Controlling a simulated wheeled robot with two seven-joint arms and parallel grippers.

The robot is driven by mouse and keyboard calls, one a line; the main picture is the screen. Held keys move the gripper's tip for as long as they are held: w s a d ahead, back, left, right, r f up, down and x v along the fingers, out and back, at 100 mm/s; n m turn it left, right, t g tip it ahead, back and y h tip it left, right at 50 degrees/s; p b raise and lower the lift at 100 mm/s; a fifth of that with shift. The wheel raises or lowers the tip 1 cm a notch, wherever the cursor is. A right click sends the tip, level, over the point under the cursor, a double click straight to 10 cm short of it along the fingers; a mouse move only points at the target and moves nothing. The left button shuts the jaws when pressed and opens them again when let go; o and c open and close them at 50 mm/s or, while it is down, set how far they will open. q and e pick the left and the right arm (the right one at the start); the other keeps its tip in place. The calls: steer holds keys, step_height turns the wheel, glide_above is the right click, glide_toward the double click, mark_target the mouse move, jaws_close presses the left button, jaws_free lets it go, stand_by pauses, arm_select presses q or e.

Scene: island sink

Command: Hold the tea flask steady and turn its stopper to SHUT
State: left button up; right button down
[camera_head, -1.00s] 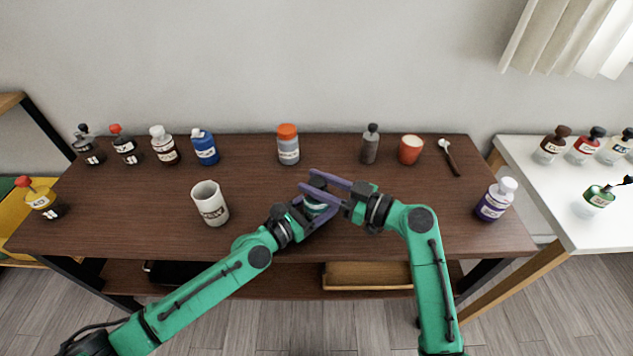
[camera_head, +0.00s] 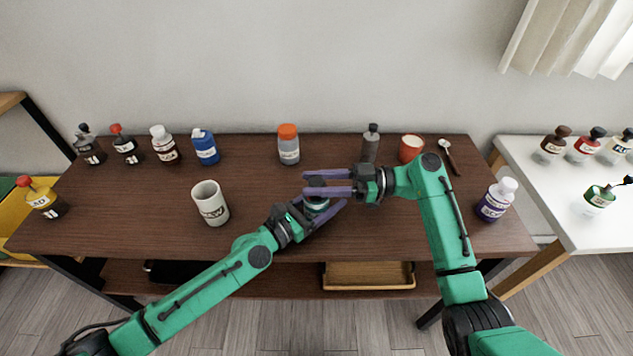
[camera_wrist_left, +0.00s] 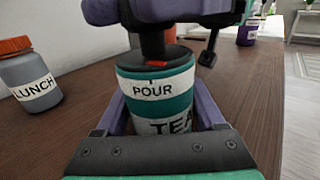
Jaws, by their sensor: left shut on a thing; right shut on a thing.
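The tea flask (camera_head: 317,204) stands upright on the brown table, mostly hidden by my grippers in the head view. In the left wrist view it is a green flask (camera_wrist_left: 155,105) with white bands reading POUR and TEA. Its dark stopper (camera_wrist_left: 180,56) has a red mark, which sits just above the word POUR. My left gripper (camera_head: 322,206) is shut on the flask's body, one finger on each side. My right gripper (camera_head: 308,181) is shut on the stopper from the right, above the left one; it hides part of the stopper.
A white mug (camera_head: 210,204) stands left of the flask. An orange-lidded lunch jar (camera_head: 288,147) stands behind it. A grey bottle (camera_head: 370,144), an orange cup (camera_head: 410,149) and a spoon (camera_head: 449,157) are at the back right. Table to the flask's front is clear.

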mark_target(317, 182)
arm_select(q)
steer(key=shift+d, duration=0.1)
arm_select(e)
steer(key=n+g, duration=0.2)
steer(key=g, duration=0.1)
arm_select(q)
steer(key=shift+s, duration=0.1)
arm_select(e)
steer(key=shift+w+f+n+g+h, duration=0.1)
steer(key=shift+w+n+g+h, duration=0.15)
steer(key=shift+n+g+h, duration=0.5)
steer(key=shift+s+n+g, duration=0.1)
steer(key=shift+n+g, duration=0.15)
steer(key=shift+g, duration=0.6)
steer(key=shift+s+g, duration=0.25)
steer(key=shift+g, duration=0.05)
steer(key=shift+c, duration=2)
jaws_free()
steer(key=shift+w+r, duration=0.1)
steer(key=shift+r, duration=0.3)
step_height(317, 182, up, 9)
steer(key=shift+r, duration=0.15)
